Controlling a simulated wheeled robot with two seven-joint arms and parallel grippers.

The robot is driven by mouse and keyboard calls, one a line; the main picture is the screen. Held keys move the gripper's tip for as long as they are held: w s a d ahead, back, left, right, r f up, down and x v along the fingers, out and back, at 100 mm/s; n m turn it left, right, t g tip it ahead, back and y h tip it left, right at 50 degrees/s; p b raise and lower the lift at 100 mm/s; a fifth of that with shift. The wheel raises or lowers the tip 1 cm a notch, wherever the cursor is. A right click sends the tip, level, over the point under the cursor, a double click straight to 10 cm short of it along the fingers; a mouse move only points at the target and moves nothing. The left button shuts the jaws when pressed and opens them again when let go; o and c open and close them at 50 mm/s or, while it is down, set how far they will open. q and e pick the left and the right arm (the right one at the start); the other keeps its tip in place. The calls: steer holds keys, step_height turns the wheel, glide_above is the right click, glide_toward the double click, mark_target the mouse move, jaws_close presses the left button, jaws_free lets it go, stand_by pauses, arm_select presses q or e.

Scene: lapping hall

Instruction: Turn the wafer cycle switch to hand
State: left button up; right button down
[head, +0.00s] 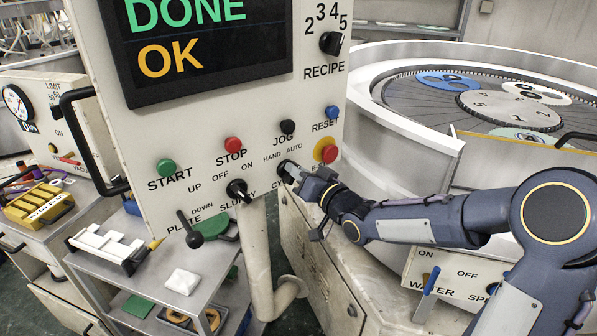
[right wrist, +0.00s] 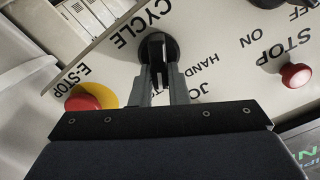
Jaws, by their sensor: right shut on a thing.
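The cycle switch is a black rotary knob on the cream control panel (head: 262,100), below the HAND and AUTO labels. I cannot tell which label the knob points to. My left gripper is not in view.
The red and yellow E-stop (head: 326,150) is close beside the right gripper. The slurry switch (head: 238,190), the stop button (head: 233,145) and the jog button (head: 288,127) are near. The screen (head: 190,75) reads DONE and OK. A trolley (head: 120,268) stands lower left.

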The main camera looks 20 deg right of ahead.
steer(key=shift+s+a+n+b, duration=0.1)
steer(key=shift+a+n+b, duration=0.1)
steer(key=shift+n+b, duration=2)
steer(key=shift+s+a+n+b, duration=0.1)
steer(key=shift+a+n+b, duration=0.1)
steer(key=shift+n+b, duration=2.05)
steer(key=shift+s+a+n+b, duration=0.1)
steer(key=shift+a+n+b, duration=0.1)
steer(key=shift+n+b, duration=2)
steer(key=shift+m+b, duration=0.55)
steer(key=shift+b, duration=0.1)
steer(key=c, duration=1.4)
jaws_free()
